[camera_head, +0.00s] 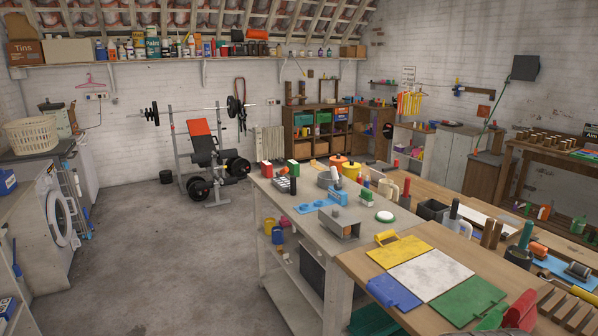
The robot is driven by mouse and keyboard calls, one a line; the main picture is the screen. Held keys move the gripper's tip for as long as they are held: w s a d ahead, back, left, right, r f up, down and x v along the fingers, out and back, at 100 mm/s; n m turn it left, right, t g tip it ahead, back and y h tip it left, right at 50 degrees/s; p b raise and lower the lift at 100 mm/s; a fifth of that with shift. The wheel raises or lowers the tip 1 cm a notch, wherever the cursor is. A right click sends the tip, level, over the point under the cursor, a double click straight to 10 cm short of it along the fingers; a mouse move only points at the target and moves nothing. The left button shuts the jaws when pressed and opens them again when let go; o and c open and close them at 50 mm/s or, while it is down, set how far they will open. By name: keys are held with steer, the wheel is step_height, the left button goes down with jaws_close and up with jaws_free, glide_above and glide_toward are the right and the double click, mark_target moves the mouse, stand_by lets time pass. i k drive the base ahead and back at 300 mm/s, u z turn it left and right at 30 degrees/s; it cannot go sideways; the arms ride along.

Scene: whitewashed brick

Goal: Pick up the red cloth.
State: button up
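No red item in view can be made out for certain as a cloth. A red object (522,311) stands at the near right of the wooden bench, beside the green panel; it is partly cut by the picture's lower edge, and I cannot tell whether it is cloth. A small red item (267,169) stands at the far left end of the grey bench. My gripper is not in view.
The wooden bench (352,262) holds a yellow panel (399,251), a white panel (431,274), a blue panel (392,292) and a green panel (467,301). A washing machine (50,210) stands at left. The concrete floor (165,260) between is clear.

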mark_target(522, 315)
steer(key=z, duration=1.25)
